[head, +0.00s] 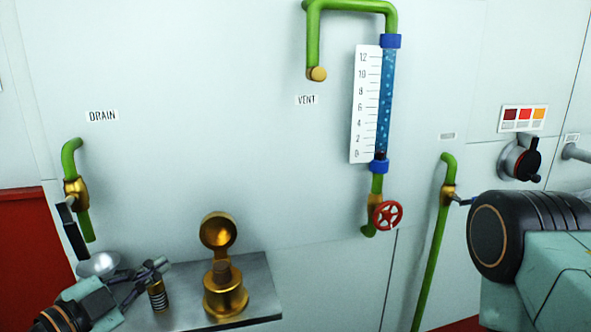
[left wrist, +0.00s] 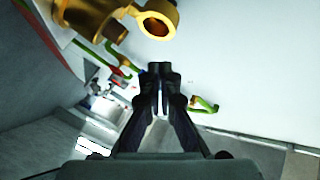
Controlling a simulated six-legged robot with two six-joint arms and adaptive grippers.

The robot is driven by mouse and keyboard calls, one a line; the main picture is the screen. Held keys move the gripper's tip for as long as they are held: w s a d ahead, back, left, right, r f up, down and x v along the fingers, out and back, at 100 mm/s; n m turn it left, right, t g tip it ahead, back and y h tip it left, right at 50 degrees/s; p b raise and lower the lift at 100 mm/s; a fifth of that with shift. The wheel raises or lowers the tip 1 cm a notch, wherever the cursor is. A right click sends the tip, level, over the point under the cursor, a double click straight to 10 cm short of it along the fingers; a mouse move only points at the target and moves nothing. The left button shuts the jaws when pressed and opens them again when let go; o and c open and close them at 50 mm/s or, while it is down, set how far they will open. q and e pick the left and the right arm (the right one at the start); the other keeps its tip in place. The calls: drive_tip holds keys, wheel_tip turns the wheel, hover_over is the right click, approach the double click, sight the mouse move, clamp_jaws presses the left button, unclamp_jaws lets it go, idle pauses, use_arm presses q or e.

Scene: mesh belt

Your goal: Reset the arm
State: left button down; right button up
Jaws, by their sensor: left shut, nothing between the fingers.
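My left gripper (head: 164,264) is at the lower left of the head view, over the left part of a grey metal shelf (head: 262,290). Its fingers are together with nothing between them. In the left wrist view the shut fingertips (left wrist: 160,68) meet at the middle. A brass fitting (head: 225,296) with a round cup on top stands on the shelf, to the right of the gripper and apart from it. A brass part with a ring (left wrist: 158,22) shows large at the top of the left wrist view. My right arm's links fill the right side of the head view; its gripper is outside the picture.
A green drain pipe with a brass valve (head: 76,190) and dark lever is on the left wall. A sight tube (head: 386,100) with a red handwheel (head: 388,215) hangs mid-wall. A black knob (head: 524,160) is at the right.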

use_arm(q)
drive_tip(key=s+f+n+g+y, duration=0.2)
drive_tip(key=s+f+n+g, duration=0.25)
drive_tip(key=f+n, duration=0.45)
drive_tip(key=s+f+n+g+y, duration=0.2)
drive_tip(key=s+f+n+g, duration=0.3)
drive_tip(key=f, duration=0.6)
drive_tip(key=s+f+g+y, duration=0.1)
drive_tip(key=s+f+g, duration=0.2)
drive_tip(key=s+f, duration=0.3)
drive_tip(key=s+d+f+n+g+y, duration=0.1)
drive_tip(key=s+f, duration=0.5)
drive_tip(key=s, duration=0.8)
drive_tip(key=shift+s+d+f+g+y, duration=0.2)
drive_tip(key=shift+s+g+y, duration=0.3)
drive_tip(key=shift+g, duration=0.45)
drive_tip(key=shift+w, duration=0.15)
